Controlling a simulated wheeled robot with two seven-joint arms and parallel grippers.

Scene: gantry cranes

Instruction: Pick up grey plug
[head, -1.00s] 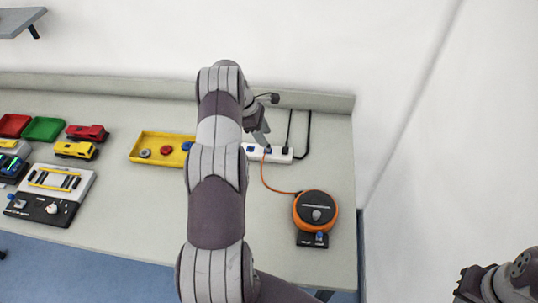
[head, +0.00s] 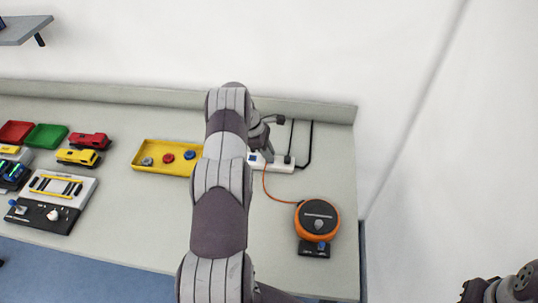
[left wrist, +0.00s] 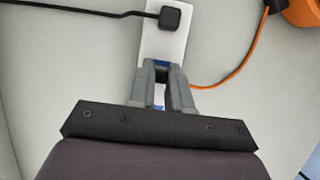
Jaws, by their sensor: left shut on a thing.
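My left gripper (head: 267,153) is low over the white power strip (head: 280,164) at the back of the bench. The left wrist view shows its fingers (left wrist: 161,78) shut on a small dark grey piece between them, taken as the grey plug (left wrist: 161,75). The fingers hide most of it. The orange cord (left wrist: 228,80) runs to behind the right finger. A blue patch shows on the strip just beyond the fingertips. Whether the plug is still seated cannot be told. My right gripper (head: 474,291) shows partly at the lower right, away from the bench.
A black plug (left wrist: 170,17) with a black cable sits on the strip close to the fingers. The orange cord reel (head: 318,216) stands at the right. A yellow tray (head: 150,165) with knobs lies to the left. Bare bench lies in front of the strip.

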